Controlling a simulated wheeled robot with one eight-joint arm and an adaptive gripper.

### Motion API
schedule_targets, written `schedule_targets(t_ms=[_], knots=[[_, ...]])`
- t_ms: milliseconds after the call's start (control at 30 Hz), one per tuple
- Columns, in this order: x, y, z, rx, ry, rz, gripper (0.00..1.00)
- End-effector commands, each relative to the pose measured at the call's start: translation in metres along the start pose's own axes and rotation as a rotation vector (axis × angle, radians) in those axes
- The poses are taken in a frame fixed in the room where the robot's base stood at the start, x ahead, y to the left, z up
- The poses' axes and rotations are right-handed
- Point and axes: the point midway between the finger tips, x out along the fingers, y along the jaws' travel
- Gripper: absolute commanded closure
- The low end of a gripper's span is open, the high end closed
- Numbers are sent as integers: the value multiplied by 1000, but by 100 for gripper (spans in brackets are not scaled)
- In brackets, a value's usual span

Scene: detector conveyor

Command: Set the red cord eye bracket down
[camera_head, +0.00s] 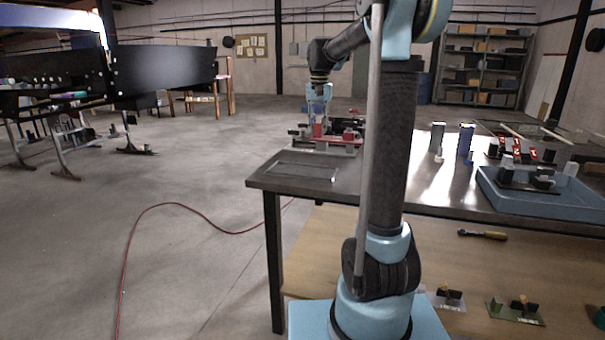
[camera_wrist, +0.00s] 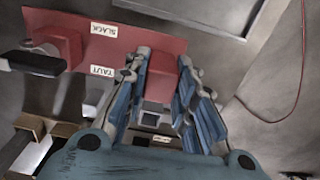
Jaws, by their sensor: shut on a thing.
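My gripper (camera_head: 319,112) is at the far left end of the metal bench, pointing down. In the wrist view its blue fingers (camera_wrist: 160,100) are closed on the sides of a red block, which I take for the red cord eye bracket (camera_wrist: 163,72). The bracket also shows below the fingers in the head view (camera_head: 318,130). Behind it lies a red plate (camera_wrist: 128,42) with labels reading SLACK and TAUT, and another red block (camera_wrist: 58,45) to the left. I cannot tell whether the held bracket touches the plate or surface below.
The metal bench (camera_head: 262,180) has an outlined rectangular panel (camera_head: 300,171) at its near left corner. A blue tray (camera_head: 545,203) with dark parts stands at the right. Two upright blocks (camera_head: 466,140) stand mid-bench. A red cord (camera_wrist: 293,80) runs along the floor.

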Motion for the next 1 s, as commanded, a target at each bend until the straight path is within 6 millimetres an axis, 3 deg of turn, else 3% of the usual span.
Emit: schedule_targets(t_ms=[167, 633, 833, 1000], knots=[[0, -5, 4, 4, 0, 0, 100], [-5, -92, 79, 29, -1, 1, 100], [2, -103, 91, 37, -1, 2, 100], [29, -104, 91, 38, -1, 2, 100]])
